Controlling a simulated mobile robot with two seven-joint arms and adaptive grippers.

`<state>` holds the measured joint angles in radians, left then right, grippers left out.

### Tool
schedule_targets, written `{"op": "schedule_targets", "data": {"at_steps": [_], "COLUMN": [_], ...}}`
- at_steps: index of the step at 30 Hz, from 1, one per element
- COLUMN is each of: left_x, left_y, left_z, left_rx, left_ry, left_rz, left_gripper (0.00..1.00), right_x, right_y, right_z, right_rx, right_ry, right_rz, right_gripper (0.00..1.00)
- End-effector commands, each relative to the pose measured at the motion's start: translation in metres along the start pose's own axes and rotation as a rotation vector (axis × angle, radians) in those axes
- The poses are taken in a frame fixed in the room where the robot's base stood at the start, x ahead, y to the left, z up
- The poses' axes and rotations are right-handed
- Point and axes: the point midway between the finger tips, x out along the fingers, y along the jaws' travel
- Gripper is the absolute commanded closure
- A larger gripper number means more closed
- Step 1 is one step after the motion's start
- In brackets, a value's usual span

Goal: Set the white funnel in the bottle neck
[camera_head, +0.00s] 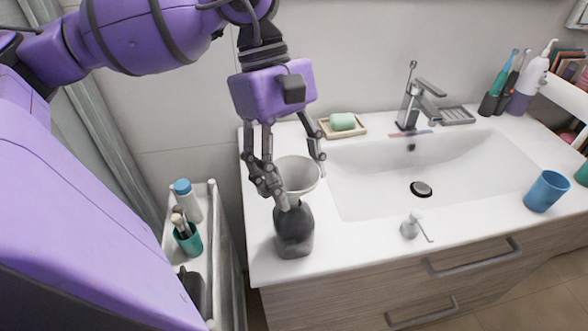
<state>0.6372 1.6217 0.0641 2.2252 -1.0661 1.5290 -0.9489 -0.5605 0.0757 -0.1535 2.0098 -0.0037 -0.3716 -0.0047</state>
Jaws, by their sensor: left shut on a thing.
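The white funnel (299,174) is held by my left gripper (292,180), whose fingers reach down around its rim. The funnel's wide mouth faces up. Directly below it, a dark grey bottle (294,232) stands upright on the left front of the white counter. The funnel's lower end is at the bottle's neck, partly hidden by a finger, so I cannot tell how deep it sits. My right gripper is not in view.
A green soap on a tray (342,122), a faucet (413,100) and a white basin (425,165) lie to the right. A cart (214,240) with bottle and brushes stands left.

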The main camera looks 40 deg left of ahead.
Motion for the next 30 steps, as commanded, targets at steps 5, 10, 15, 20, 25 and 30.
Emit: {"op": "schedule_targets", "data": {"at_steps": [5,10,15,20,25,30], "left_x": [0.0041,0.0073,0.0102,0.0107,0.0105,0.0105], "left_y": [-0.0001,-0.0002,-0.0002,-0.0001,0.0,0.0], "left_z": [-0.0015,-0.0028,-0.0041,-0.0043,-0.0042,-0.0042], "left_rx": [0.0,-0.001,-0.001,0.0,0.0,0.0], "left_ry": [-0.001,-0.001,-0.001,0.0,0.0,0.0], "left_rz": [-0.001,-0.002,-0.001,0.0,0.0,0.0], "left_gripper": [0.59,0.59,0.59,0.59,0.59,0.27], "right_x": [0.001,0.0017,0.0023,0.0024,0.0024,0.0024], "right_y": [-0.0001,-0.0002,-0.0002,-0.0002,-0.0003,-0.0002], "right_z": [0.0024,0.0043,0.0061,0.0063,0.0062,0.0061], "right_rx": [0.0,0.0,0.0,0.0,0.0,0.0], "right_ry": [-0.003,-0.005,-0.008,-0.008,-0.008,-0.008], "right_rz": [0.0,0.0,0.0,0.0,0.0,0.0], "right_gripper": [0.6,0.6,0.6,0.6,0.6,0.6]}}
